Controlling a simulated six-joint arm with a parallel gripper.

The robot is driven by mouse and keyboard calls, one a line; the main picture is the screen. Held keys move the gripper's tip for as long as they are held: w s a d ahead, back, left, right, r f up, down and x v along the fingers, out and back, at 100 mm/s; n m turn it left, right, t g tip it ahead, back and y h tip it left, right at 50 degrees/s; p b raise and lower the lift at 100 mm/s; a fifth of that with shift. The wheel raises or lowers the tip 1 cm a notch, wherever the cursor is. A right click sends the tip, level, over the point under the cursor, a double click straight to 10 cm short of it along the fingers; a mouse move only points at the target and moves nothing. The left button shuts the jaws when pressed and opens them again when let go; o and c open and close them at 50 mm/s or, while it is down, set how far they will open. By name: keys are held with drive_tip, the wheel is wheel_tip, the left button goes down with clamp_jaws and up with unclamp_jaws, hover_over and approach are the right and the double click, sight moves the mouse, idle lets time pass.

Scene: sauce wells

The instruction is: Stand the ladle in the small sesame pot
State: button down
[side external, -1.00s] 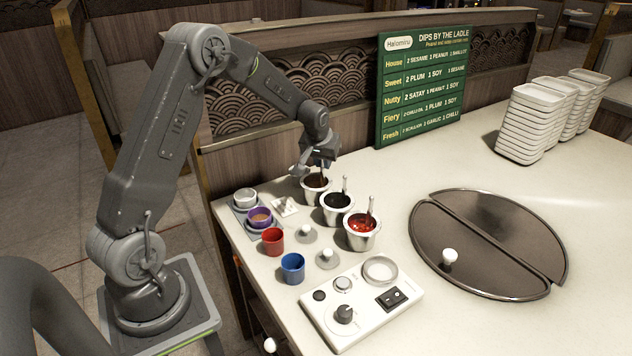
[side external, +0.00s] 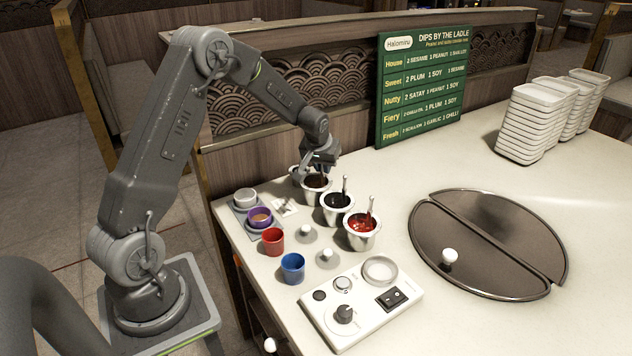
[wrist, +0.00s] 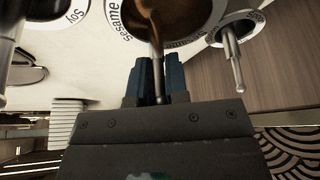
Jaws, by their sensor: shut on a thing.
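The sesame pot (wrist: 207,22) is a metal pot with brown sauce, and its lettering shows on the rim in the wrist view. In the side view the brown-sauce pot (side external: 317,196) stands right under my gripper (side external: 319,170). My gripper (wrist: 158,82) is shut on the metal handle of the ladle (wrist: 157,50). The handle runs from between the blue fingertips over the pot's mouth. The ladle's lower end is over or in the brown sauce; I cannot tell how deep, or whether it touches the pot.
A dark-sauce pot (side external: 337,213) and a red-sauce pot (side external: 361,235), each with a ladle, stand nearer the front. Cups and lids lie to their left. The low partition (side external: 345,130) is close behind my gripper.

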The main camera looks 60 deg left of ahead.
drive_tip(key=shift+c, duration=2)
unclamp_jaws()
drive_tip(key=shift+r, duration=4.5)
